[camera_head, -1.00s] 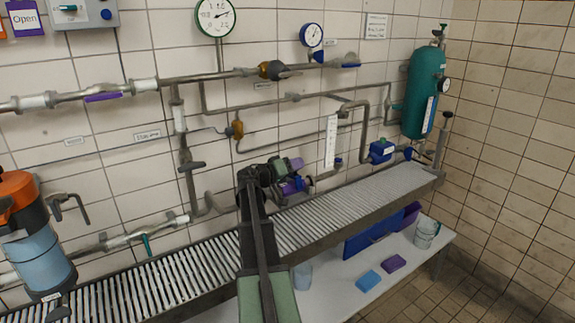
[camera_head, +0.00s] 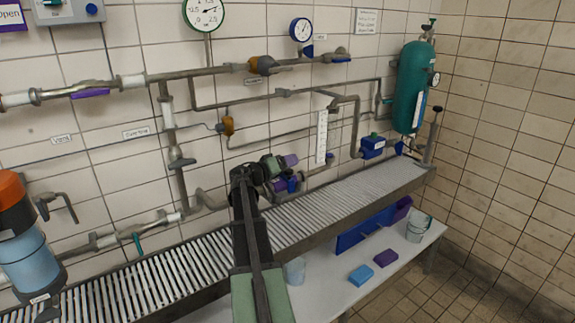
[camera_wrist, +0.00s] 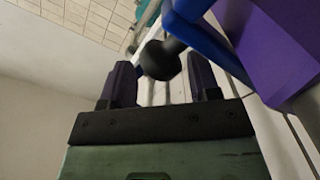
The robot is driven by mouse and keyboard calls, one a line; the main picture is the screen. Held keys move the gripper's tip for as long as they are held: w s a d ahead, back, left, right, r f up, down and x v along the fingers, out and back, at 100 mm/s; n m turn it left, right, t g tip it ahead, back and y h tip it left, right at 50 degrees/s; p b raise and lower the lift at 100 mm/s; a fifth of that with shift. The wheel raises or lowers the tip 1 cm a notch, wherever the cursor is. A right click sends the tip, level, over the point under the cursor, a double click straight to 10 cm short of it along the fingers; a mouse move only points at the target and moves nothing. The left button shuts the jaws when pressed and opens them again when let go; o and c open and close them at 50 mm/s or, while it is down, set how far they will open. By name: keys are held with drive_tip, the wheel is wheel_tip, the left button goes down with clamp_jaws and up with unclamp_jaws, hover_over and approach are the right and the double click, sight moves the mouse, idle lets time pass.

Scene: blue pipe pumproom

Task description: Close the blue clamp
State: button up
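A fixture with a purple body and a blue part (camera_head: 292,184) sits just above the grated shelf, partly hidden behind my arm in the head view. In the wrist view, a blue curved bar (camera_wrist: 212,45) runs beside a large purple block (camera_wrist: 275,45) at upper right; I take the blue part as the clamp, but cannot tell for sure. A dark round knob (camera_wrist: 160,60) shows just beyond my fingertips. My gripper (camera_wrist: 161,78) has its two purple fingers wide apart with nothing held between them.
Grey pipes with gauges run along the tiled wall behind. A blue box valve (camera_head: 373,146) and a teal tank (camera_head: 412,88) stand to the right. The slatted shelf (camera_head: 330,195) lies below my gripper. Blue (camera_head: 361,275) and purple (camera_head: 385,257) sponges lie on the lower bench.

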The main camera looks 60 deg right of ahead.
drive_tip(key=v, duration=1)
drive_tip(key=shift+w+a, duration=0.2)
drive_tip(key=shift+a, duration=0.15)
